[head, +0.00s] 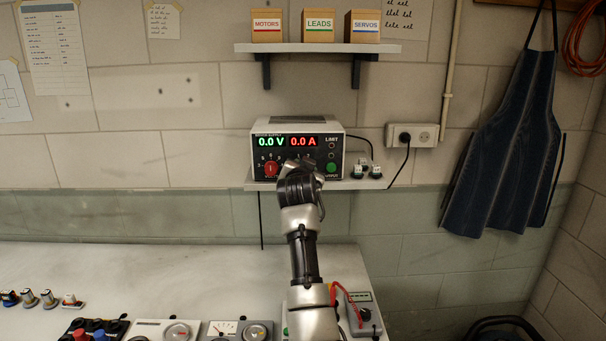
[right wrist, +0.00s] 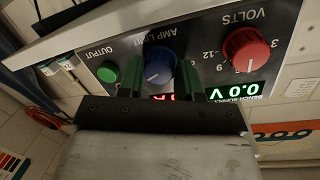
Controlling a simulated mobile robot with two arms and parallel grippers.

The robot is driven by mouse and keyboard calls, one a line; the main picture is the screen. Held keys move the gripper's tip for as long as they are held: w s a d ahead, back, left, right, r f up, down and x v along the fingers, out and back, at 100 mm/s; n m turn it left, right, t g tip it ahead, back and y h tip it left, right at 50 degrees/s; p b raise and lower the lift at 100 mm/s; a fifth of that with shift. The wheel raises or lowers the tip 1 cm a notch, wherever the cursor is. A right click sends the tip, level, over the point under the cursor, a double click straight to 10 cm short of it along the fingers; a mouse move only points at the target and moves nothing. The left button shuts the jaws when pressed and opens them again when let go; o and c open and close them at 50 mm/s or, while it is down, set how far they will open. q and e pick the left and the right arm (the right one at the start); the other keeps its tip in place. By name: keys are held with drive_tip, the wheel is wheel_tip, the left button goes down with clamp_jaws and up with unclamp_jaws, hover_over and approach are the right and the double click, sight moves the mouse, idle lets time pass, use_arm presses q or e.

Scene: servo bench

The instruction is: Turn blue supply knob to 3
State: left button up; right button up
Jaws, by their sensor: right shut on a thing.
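The bench supply (head: 257,144) stands on a small wall shelf and reads 0.0 V and 0.0 A. My right gripper (head: 298,168) is at its front panel and hides the blue knob in the head view. In the right wrist view, which shows the panel upside down, the blue knob (right wrist: 159,64) under AMP LIMIT sits between the fingers of my right gripper (right wrist: 160,75), which is shut on it. A short pale mark shows on the knob; the number it points to cannot be read. My left gripper is not in view.
The red VOLTS knob (head: 270,170) is left of my gripper; it also shows in the right wrist view (right wrist: 246,50). The green OUTPUT button (right wrist: 107,73) is on the other side. Plugs (head: 375,171) stand right of the supply. A shelf (head: 330,47) with boxes hangs above.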

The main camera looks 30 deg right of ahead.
idle(0.3)
drive_tip(key=o, duration=0.9)
drive_tip(key=b+v, duration=0.3)
drive_tip(key=v, duration=0.7)
drive_tip(key=shift+s+a, duration=0.25)
drive_tip(key=shift+s, duration=0.1)
